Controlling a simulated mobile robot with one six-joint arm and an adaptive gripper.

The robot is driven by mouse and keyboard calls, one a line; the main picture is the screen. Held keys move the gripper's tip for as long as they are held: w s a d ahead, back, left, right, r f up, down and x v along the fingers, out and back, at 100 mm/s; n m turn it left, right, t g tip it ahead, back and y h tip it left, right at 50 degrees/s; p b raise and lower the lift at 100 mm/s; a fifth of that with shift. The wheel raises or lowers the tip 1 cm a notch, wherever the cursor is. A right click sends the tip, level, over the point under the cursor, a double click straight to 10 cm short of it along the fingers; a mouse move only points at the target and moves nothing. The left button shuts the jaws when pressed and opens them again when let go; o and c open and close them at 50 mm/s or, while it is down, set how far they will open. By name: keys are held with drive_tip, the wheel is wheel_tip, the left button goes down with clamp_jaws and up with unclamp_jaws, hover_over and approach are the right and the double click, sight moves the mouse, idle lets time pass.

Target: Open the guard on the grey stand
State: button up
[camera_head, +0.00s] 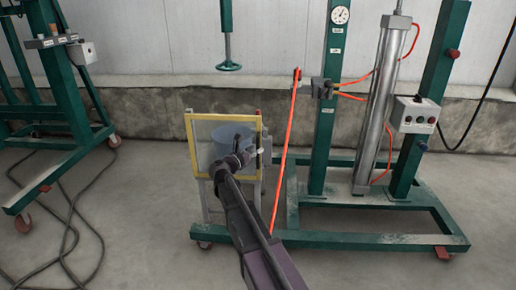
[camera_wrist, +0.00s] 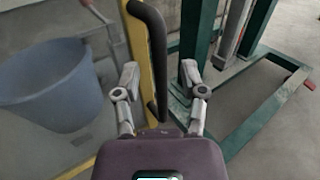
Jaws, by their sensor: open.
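The guard (camera_head: 223,116) is a clear panel in a yellow frame, standing upright in front of a blue-grey bucket on the grey stand (camera_head: 205,206). It looks shut. In the wrist view, the yellow frame edge (camera_wrist: 136,60) runs down beside a black bar handle (camera_wrist: 158,50). My gripper (camera_wrist: 160,75) is open, with one finger on each side of the handle's lower part in the picture. I cannot tell whether a finger touches it. In the head view, my gripper (camera_head: 257,152) is at the guard's right edge, and my arm hides the lower part of the panel.
The bucket (camera_wrist: 45,85) shows behind the panel. A green wheeled frame (camera_head: 330,235) with a metal cylinder (camera_head: 384,90) and control box (camera_head: 415,115) stands close on the right. An orange-red bar (camera_head: 286,150) rises beside the stand. Cables (camera_head: 70,220) lie on the left floor.

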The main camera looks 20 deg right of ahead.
drive_tip(key=shift+x, duration=1.1)
clamp_jaws()
